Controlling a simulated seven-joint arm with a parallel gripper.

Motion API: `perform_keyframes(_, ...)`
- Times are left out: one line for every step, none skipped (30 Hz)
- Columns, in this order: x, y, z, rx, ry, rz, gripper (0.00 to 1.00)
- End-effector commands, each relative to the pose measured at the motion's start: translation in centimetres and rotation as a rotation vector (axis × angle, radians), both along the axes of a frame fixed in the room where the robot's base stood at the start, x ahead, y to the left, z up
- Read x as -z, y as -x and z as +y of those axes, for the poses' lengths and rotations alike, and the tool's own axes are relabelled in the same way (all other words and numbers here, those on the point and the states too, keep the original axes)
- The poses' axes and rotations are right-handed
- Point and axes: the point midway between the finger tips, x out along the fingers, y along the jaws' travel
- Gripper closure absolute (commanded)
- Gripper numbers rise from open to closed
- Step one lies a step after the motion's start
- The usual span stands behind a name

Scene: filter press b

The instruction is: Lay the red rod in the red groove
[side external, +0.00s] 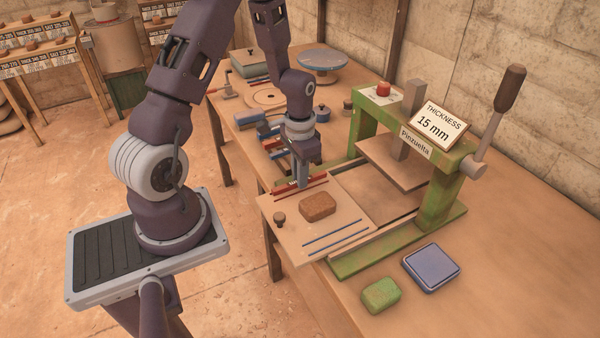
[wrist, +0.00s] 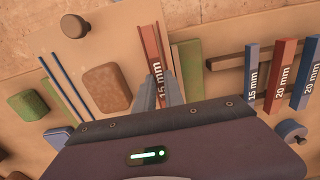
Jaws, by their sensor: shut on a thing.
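The red rod (wrist: 157,72), marked 15 mm, is between the fingers of my gripper (wrist: 170,88) in the wrist view. My gripper (side external: 301,184) is shut on it, low over the left end of the press board (side external: 345,207) in the side view. The red groove (side external: 313,182) shows as thin red lines at that end of the board, right by the rod. The fingers and rod hide part of it. I cannot tell whether the rod touches the board or sits in the groove.
A brown clay slab (side external: 318,206) lies on the board between the red and blue grooves (side external: 335,236). A dark knob (side external: 279,218) stands at the board's front edge. The green press (side external: 440,190) is to the right. Other rods (wrist: 284,75) lie beyond the board.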

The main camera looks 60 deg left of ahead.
Motion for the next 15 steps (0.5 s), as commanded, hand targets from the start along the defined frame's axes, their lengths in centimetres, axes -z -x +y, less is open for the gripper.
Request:
perform_keyframes(-0.01,-0.01,0.01,0.0,0.0,0.0,1.0)
perform_keyframes(-0.01,-0.01,0.01,0.0,0.0,0.0,1.0)
perform_keyframes(0.01,-0.01,0.01,0.0,0.0,0.0,1.0)
perform_keyframes(0.03,-0.01,0.01,0.0,0.0,0.0,1.0)
perform_keyframes(0.07,-0.01,0.01,0.0,0.0,0.0,1.0)
perform_keyframes(0.13,-0.01,0.01,0.0,0.0,0.0,1.0)
perform_keyframes(0.18,-0.01,0.01,0.0,0.0,0.0,1.0)
perform_keyframes(0.24,-0.01,0.01,0.0,0.0,0.0,1.0)
perform_keyframes(0.32,-0.01,0.01,0.0,0.0,0.0,1.0)
perform_keyframes(0.39,-0.02,0.02,0.0,0.0,0.0,1.0)
perform_keyframes(0.44,-0.02,0.02,0.0,0.0,0.0,1.0)
perform_keyframes(0.52,-0.03,0.03,0.0,0.0,0.0,1.0)
perform_keyframes(0.57,-0.03,0.03,0.0,0.0,-0.001,1.0)
perform_keyframes(0.63,-0.03,0.03,0.0,0.0,-0.001,1.0)
perform_keyframes(0.71,-0.03,0.03,0.0,0.0,-0.001,1.0)
